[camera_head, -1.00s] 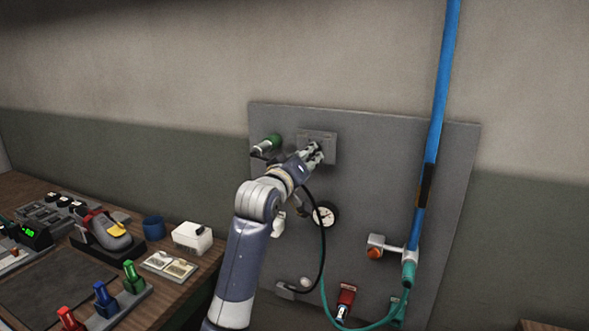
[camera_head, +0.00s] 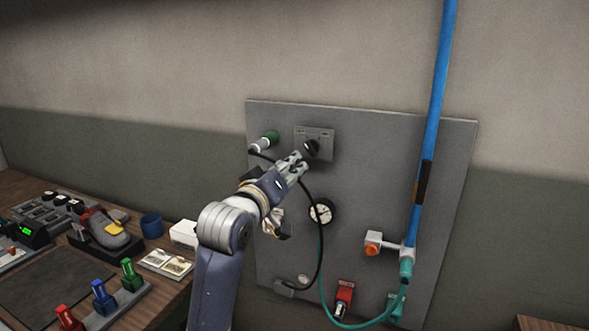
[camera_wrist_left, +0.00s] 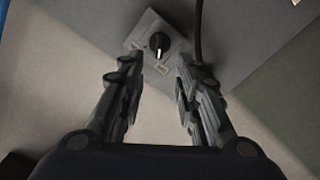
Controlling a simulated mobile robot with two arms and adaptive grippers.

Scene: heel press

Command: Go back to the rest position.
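One arm is in the head view, coming in from the lower left, and the left wrist view matches its place at the panel. My left gripper (camera_head: 295,162) is just in front of a black rotary knob (camera_head: 311,147) on a grey plate. In the left wrist view the two fingers of the gripper (camera_wrist_left: 160,100) are spread apart with nothing between them. The knob (camera_wrist_left: 159,42) with its white mark is beyond the fingertips, clear of them. My right gripper is not in either view.
A tall blue pipe (camera_head: 433,120) runs up at the right.

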